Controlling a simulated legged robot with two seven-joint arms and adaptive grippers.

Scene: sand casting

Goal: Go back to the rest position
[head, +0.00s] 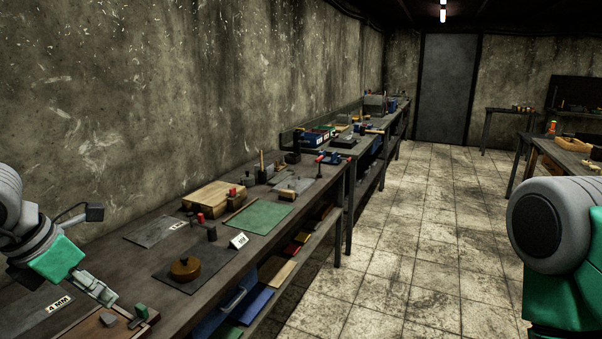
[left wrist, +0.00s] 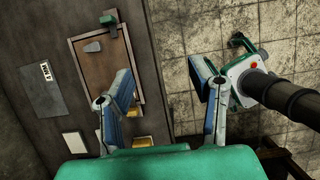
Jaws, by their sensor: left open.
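My left gripper (head: 108,296) is at the lower left of the head view, above the near end of the workbench (head: 150,258). In the left wrist view its two fingers (left wrist: 166,88) stand wide apart with nothing between them. Below them lie the bench edge and the tiled floor. A framed brown board (left wrist: 92,72) with small blocks lies on the bench beside the left finger. In the head view, my right arm shows as a grey and green link at the right edge.
The tiled floor (head: 405,240) is clear. Another table (head: 562,153) stands at right.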

